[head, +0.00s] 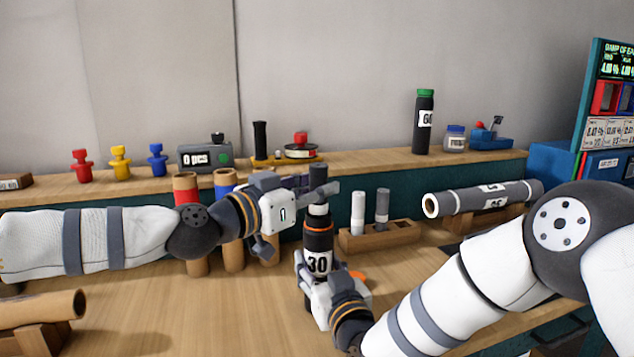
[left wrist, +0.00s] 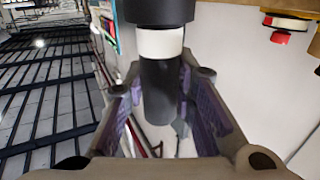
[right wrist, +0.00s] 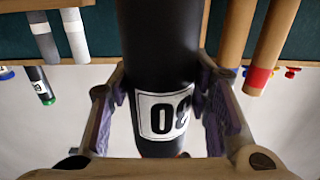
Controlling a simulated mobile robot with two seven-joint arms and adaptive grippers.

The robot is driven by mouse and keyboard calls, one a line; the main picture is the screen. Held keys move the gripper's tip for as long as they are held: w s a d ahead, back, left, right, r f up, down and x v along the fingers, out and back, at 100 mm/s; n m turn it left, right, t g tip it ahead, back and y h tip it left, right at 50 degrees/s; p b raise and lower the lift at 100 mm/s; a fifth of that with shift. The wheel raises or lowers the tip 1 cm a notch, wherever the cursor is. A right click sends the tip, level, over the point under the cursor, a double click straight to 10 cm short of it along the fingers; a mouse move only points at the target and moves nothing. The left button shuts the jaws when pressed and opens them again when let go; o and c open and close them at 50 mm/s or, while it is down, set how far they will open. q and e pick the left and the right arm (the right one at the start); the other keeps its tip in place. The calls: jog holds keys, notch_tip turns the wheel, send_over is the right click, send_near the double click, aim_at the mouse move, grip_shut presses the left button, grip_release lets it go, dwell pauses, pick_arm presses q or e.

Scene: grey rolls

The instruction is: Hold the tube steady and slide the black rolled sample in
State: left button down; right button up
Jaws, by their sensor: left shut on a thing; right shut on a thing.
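The dark tube (head: 317,241) with an orange band and a white "30" label stands upright over the table. My left gripper (head: 318,191), higher up, is shut on the black rolled sample (head: 318,173), which is upright above the tube. In the left wrist view the sample (left wrist: 157,90) sits between the fingers. Its white band (left wrist: 160,43) meets the wider black tube end. How much is inside the tube is hidden.
A wooden block (head: 385,238) with two small rolls stands right of the tube. A long grey roll (head: 480,198) lies on a rest farther right. Brown rolls (head: 196,266) stand behind my left arm. A brown tube (head: 40,309) lies front left. The front-middle table is clear.

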pick_arm(q)
jog(key=c, duration=1.2)
grip_release()
jog(key=shift+c, duration=0.2)
jog(key=v, duration=1.2)
pick_arm(e)
jog(key=o, duration=1.3)
